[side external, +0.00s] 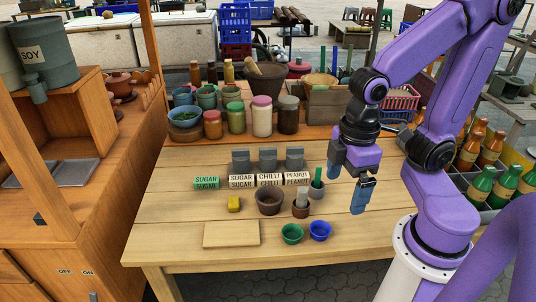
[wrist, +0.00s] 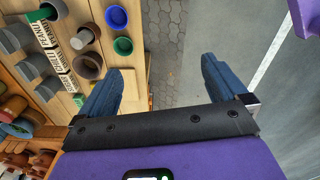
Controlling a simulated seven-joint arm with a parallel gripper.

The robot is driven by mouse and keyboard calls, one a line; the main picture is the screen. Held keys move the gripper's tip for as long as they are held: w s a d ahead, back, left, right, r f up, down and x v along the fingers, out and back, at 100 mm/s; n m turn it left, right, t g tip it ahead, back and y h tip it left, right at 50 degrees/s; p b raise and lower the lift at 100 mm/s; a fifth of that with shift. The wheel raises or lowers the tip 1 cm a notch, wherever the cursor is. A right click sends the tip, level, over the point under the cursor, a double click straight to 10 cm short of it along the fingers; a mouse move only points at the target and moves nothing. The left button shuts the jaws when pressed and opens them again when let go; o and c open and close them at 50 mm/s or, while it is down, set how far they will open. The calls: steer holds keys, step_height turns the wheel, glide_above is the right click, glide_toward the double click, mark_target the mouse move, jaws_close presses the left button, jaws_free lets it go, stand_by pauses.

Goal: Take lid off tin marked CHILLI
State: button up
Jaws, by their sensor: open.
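Three grey tins stand in a row at the middle of the wooden table, behind white label blocks. The middle tin (side external: 267,160) is behind the block reading CHILLI (side external: 269,180); its grey top is on. In the wrist view the CHILLI block (wrist: 58,62) and grey tin top (wrist: 33,66) show at the left. The SUGAR block (side external: 241,182) is to its left and the PEANUT block (side external: 296,179) to its right. My gripper (side external: 348,192) is open and empty above the table's right side, right of the tins; its fingers also show in the wrist view (wrist: 164,66).
Jars (side external: 262,117) stand behind. A board (side external: 231,234) lies in front. Bottles (side external: 480,185) stand right.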

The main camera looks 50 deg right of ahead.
steer(key=w+a+r+m, duration=0.15)
steer(key=w+m, duration=0.45)
steer(key=w, duration=0.6)
steer(key=m, duration=1.4)
glide_above(268, 148)
step_height(268, 148, down, 4)
steer(key=f, duration=1.1)
steer(key=shift+s+d, duration=0.2)
steer(key=shift+s, duration=0.05)
steer(key=shift+w+a+f, duration=0.1)
steer(key=shift+w+f, duration=0.05)
steer(key=shift+f, duration=1.45)
steer(key=shift+w+a+f, duration=0.1)
steer(key=shift+f, duration=1.5)
steer(key=shift+c, duration=0.3)
steer(key=c, duration=1.1)
